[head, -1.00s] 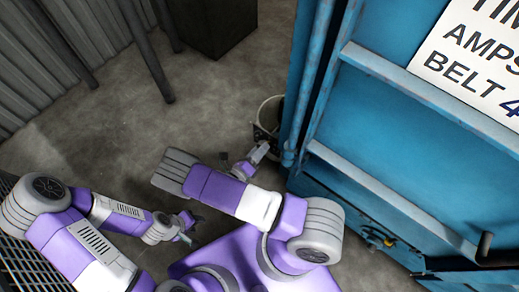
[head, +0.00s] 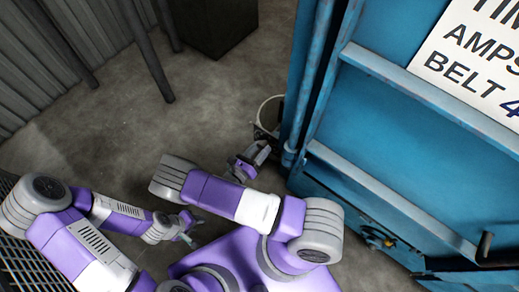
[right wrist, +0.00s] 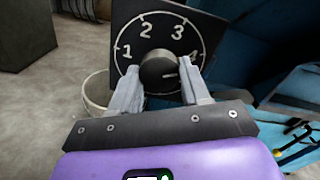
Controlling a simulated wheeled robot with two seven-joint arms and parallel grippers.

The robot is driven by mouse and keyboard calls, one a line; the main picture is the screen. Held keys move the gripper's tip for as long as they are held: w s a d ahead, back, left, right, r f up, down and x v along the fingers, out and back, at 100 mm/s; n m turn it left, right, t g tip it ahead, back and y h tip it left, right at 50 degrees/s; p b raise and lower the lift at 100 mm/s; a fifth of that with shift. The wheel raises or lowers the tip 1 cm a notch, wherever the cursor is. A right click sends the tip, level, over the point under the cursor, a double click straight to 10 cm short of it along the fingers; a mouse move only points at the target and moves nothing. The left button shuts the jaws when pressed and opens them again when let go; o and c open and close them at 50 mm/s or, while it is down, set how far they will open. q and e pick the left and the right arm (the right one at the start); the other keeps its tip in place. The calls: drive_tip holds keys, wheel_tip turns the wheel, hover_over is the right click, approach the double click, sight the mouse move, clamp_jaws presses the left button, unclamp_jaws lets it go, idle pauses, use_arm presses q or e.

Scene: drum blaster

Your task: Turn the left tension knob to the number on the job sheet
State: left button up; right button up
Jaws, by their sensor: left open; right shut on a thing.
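A dark dial plate (right wrist: 128,28) with white numbers 1 to 4 fills the upper middle of the right wrist view. A round dark knob (right wrist: 158,68) sits at its centre, with a small pale mark pointing right, roughly toward or slightly below the 4. My right gripper (right wrist: 162,92) is shut on the knob, one finger on each side. In the head view my right gripper (head: 250,160) is beside the blue machine's edge, and the knob cannot be made out. The job sheet (head: 480,62) reads "BELT 4", cut off at the edge. My left gripper (head: 189,230) is open and empty, low left.
The blue machine (head: 400,130) fills the right side of the head view. A pale bucket (right wrist: 97,90) stands on the floor behind the dial. A dark box (head: 215,25) and metal posts stand at the back. Concrete floor between is clear.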

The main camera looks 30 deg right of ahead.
idle(0.3)
drive_tip(key=o, duration=1.1)
drive_tip(key=shift+c, duration=0.2)
drive_tip(key=shift+a, duration=0.1)
drive_tip(key=v, duration=0.7)
drive_tip(key=shift+a+b, duration=0.25)
drive_tip(key=shift+b, duration=0.05)
drive_tip(key=shift+s, duration=0.15)
